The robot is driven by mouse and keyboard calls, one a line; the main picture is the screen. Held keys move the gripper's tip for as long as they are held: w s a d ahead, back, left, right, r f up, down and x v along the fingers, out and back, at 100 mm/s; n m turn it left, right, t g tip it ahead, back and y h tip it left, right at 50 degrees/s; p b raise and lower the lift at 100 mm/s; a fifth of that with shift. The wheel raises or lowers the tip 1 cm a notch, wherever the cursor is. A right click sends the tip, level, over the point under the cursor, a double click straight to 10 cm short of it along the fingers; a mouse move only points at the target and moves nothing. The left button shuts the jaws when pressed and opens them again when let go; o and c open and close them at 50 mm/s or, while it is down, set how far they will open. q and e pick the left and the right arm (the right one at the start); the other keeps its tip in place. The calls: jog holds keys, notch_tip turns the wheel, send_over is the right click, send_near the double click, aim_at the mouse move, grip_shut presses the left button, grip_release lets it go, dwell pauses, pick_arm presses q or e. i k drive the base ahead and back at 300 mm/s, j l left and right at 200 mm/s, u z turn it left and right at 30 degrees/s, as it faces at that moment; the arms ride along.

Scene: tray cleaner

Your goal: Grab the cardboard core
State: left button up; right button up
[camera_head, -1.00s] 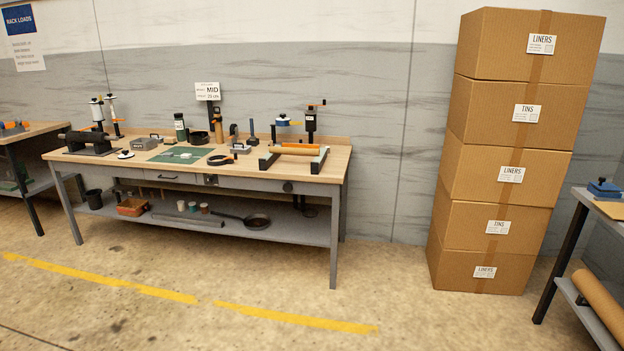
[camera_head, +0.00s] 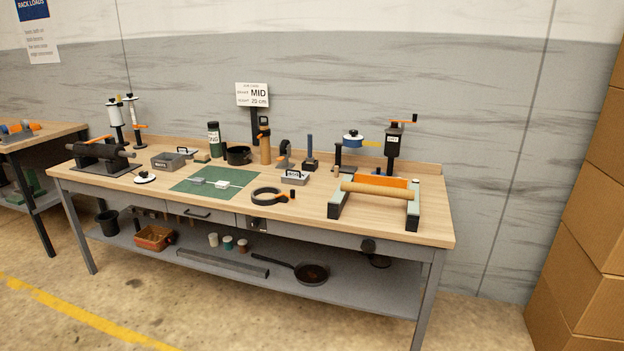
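A light brown tube (camera_head: 375,190) that looks like a cardboard core lies across a two-railed stand (camera_head: 413,212) at the right end of the workbench. An orange part (camera_head: 385,181) sits just behind it. A smaller brown upright cylinder (camera_head: 265,148) with a dark top stands at the back middle of the bench; I cannot tell whether it is cardboard.
The workbench (camera_head: 440,232) carries a green mat (camera_head: 212,181), a black ring-shaped tool (camera_head: 268,196) and several small tools. A pan (camera_head: 310,273) and an orange bin (camera_head: 154,238) are on its lower shelf. Cardboard boxes (camera_head: 590,225) stand at right. The floor in front shows clear.

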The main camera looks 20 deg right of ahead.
aim_at(380, 190)
jog(key=i+z, duration=0.2)
jog(key=i, duration=0.2)
jog(key=i+j+z, duration=0.2)
jog(key=i, duration=0.25)
jog(key=i+j+z, duration=0.2)
jog(key=i, duration=0.2)
